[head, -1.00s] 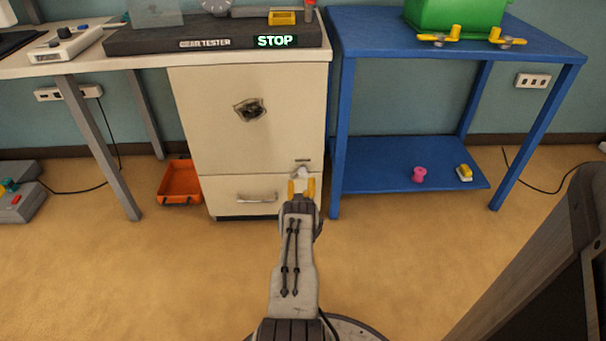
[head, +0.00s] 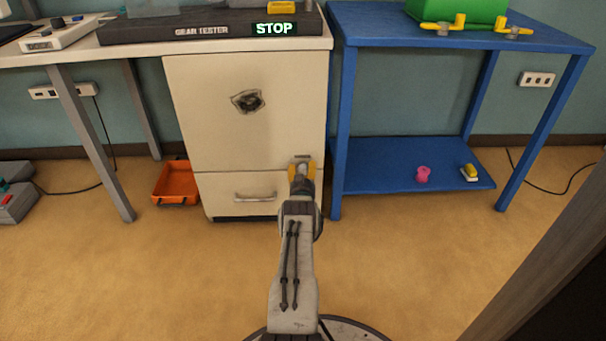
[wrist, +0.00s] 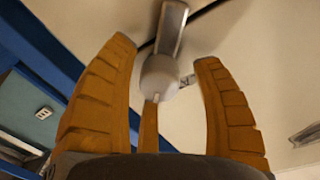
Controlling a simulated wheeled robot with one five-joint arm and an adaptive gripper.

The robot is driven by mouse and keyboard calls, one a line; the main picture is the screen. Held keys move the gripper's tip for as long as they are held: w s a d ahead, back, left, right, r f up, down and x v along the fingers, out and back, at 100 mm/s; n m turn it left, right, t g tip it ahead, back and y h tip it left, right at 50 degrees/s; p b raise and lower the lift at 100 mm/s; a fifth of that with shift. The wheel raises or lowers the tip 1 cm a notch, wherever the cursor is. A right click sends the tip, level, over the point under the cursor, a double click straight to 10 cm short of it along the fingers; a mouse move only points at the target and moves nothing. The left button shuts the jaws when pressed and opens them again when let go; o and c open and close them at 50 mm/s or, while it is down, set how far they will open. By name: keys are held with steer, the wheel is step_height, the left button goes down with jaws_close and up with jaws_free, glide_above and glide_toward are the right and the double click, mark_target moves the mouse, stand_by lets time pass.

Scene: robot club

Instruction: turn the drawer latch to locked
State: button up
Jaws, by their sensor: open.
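The drawer latch (wrist: 160,75) is a grey metal lever with a rounded knob on the cream cabinet (wrist: 235,50). In the head view my gripper (head: 301,176) is at the cabinet's right side, near the seam above the lower drawer (head: 240,208). It is open, and it hides most of the latch there. The lower drawer, with a silver handle (head: 255,197), looks closed.
A blue shelf table (head: 432,163) stands close on the right, with a pink spool (head: 423,174) and a yellow-and-white item (head: 468,172) on its lower shelf. An orange tray (head: 175,184) is on the floor at left. The floor before the cabinet is clear.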

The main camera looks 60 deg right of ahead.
steer(key=shift+d, duration=0.15)
steer(key=shift+c, duration=0.3)
steer(key=c, duration=1.1)
steer(key=shift+c, duration=0.2)
steer(key=shift+n, duration=0.3)
steer(key=n, duration=0.3)
steer(key=shift+w+r, duration=0.1)
steer(key=shift+r, duration=0.05)
steer(key=shift+w+n, duration=0.1)
steer(key=shift+n, duration=1.8)
